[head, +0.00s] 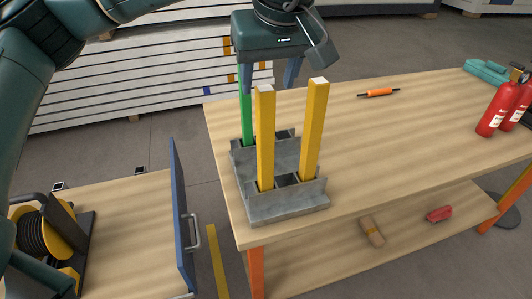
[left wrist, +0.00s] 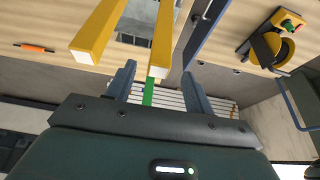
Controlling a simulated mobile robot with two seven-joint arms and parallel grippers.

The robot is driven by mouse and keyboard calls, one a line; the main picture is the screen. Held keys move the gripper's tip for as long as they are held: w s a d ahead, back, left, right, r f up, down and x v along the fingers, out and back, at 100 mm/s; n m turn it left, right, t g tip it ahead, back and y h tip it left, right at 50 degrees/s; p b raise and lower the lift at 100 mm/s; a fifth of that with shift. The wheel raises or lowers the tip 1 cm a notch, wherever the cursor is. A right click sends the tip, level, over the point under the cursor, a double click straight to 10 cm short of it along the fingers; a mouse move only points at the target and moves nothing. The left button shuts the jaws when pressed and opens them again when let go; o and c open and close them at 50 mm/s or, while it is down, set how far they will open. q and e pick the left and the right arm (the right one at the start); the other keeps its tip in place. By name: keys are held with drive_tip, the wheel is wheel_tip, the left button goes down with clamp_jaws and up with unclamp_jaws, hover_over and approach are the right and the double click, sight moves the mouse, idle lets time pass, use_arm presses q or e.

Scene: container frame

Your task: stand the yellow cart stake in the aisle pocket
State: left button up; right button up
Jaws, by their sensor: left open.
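A grey metal pocket block (head: 290,208) sits on the wooden table's near left corner. Two yellow stakes stand upright in it, the left one (head: 265,135) and the right one (head: 313,130). A green stake (head: 246,115) stands at the block's back left. My left gripper (head: 270,78) is open, pointing down, above and behind the yellow stakes. In the left wrist view, the green stake (left wrist: 148,92) shows between the open fingers (left wrist: 158,88), and the yellow stakes (left wrist: 97,30) (left wrist: 162,40) lie beyond the fingertips. I cannot tell which pocket is the aisle one. My right gripper is not in view.
The wooden table (head: 400,130) has an orange-handled tool (head: 379,92), red extinguishers (head: 497,110) and a teal case (head: 486,70). A blue panel (head: 181,215) and a cable reel (head: 42,230) stand at left. The tabletop's middle is clear.

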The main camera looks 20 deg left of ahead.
sight(264, 104)
use_arm(q)
drive_tip(key=p+x, duration=0.1)
drive_tip(key=x, duration=0.6)
drive_tip(key=shift+w+a+f, duration=0.1)
drive_tip(key=shift+f, duration=0.05)
drive_tip(key=shift+c, duration=0.3)
clamp_jaws()
